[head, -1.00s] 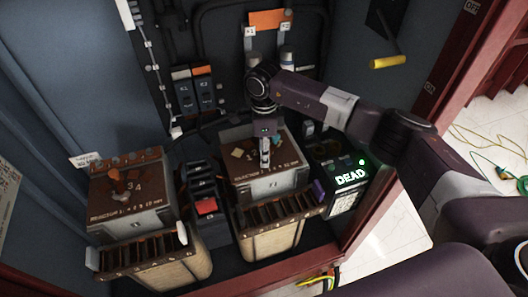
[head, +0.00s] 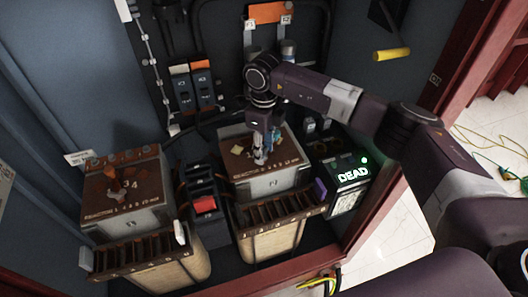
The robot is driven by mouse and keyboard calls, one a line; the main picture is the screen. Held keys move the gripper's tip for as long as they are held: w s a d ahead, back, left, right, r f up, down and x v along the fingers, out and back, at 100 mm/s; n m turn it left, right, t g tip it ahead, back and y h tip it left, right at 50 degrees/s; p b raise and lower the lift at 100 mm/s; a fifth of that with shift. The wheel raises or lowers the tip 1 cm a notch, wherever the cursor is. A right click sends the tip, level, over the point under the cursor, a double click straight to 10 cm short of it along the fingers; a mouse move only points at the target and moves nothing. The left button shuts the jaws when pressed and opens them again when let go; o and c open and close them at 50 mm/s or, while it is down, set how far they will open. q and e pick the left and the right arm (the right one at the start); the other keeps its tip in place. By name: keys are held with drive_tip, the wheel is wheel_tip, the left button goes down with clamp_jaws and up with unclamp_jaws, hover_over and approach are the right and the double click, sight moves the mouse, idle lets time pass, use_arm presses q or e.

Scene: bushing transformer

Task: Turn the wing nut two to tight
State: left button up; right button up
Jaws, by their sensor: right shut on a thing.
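The right transformer block (head: 285,181) has a brown top plate with printed numbers. My right gripper (head: 260,160) points down onto the middle of that plate. It is shut on a small part there, which looks like a wing nut; the fingers hide most of it, and its number cannot be read. A pale yellow piece (head: 237,150) lies on the plate left of the fingers. A blue-teal part shows just behind them. The left block (head: 125,208) carries orange-brown wing nuts (head: 120,185) beside the printed 3 and 4. My left gripper is not in view.
A box with a lit green DEAD sign (head: 354,174) stands right of the block. A black unit with a red switch (head: 204,205) sits between the blocks. Breakers (head: 192,87) and an orange plate (head: 270,14) are behind. The red cabinet frame (head: 385,215) bounds the right side.

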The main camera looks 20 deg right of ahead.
drive_tip(key=m+b, duration=0.1)
drive_tip(key=m, duration=0.3)
drive_tip(key=shift+m, duration=0.3)
drive_tip(key=shift+w+m+b, duration=0.1)
drive_tip(key=shift+m+b, duration=0.5)
drive_tip(key=shift+m, duration=1.4)
drive_tip(key=shift+r, duration=0.1)
drive_tip(key=o, duration=1.2)
drive_tip(key=shift+c, duration=0.2)
wheel_tip(320, 180, up, 12)
